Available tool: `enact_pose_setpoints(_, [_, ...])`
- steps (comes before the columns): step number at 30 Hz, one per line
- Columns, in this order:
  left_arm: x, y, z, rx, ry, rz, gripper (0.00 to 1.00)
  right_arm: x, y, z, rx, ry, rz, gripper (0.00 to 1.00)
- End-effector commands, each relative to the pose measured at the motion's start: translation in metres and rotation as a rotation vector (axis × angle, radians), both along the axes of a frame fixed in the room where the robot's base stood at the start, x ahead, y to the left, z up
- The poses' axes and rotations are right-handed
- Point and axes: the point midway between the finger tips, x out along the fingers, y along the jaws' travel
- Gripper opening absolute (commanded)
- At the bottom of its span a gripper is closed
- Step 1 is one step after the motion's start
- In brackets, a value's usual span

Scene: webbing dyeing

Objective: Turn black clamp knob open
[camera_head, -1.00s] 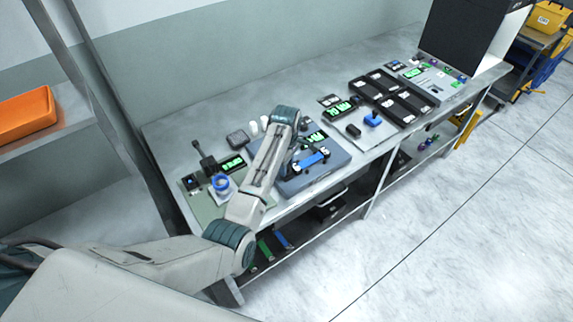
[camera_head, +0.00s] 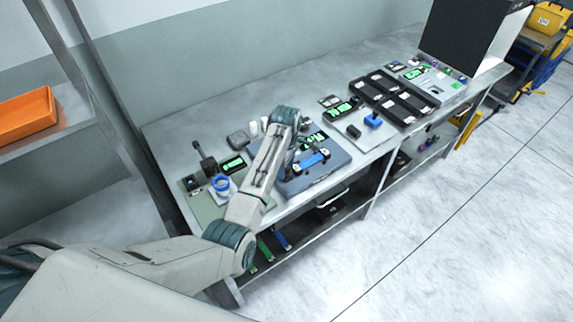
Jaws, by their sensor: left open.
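A blue-grey clamp device (camera_head: 328,172) sits on the left half of the bench, with a blue bar (camera_head: 311,161) across its top and black pieces at the bar's ends. I cannot pick out the black clamp knob for certain; it may be among the dark parts beside my gripper. My left arm reaches in from the left and bends down over the device. My left gripper (camera_head: 296,152) is small and dark, open, close above the device's back left part and partly hidden by my forearm. I cannot tell whether it touches anything. My right gripper is out of view.
To the left stand a blue tape roll (camera_head: 221,183) and a dark upright tool (camera_head: 205,160). To the right lie a board with a blue knob (camera_head: 373,119), a black compartment tray (camera_head: 392,98) and a large black box (camera_head: 460,38). The bench front edge is clear.

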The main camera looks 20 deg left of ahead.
Motion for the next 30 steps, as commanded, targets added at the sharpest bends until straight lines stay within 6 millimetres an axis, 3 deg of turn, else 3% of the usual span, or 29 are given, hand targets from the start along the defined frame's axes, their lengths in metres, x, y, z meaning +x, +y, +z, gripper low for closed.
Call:
enact_pose_setpoints(4, [0.001, 0.0, 0.006, -0.001, -0.003, 0.0, 0.51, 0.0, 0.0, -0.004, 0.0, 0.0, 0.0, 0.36])
enact_pose_setpoints(8, [0.001, 0.0, 0.024, -0.001, -0.005, 0.0, 0.51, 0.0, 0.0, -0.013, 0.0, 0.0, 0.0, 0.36])
enact_pose_setpoints(16, [0.001, 0.0, 0.08, 0.0, -0.005, 0.0, 0.51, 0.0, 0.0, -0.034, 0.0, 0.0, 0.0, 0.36])
enact_pose_setpoints(18, [0.0, 0.0, 0.098, 0.0, -0.001, 0.0, 0.51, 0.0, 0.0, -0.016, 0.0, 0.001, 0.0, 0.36])
enact_pose_setpoints(30, [0.0, 0.0, 0.108, 0.0, 0.0, 0.0, 0.51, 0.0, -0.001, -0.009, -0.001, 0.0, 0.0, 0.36])
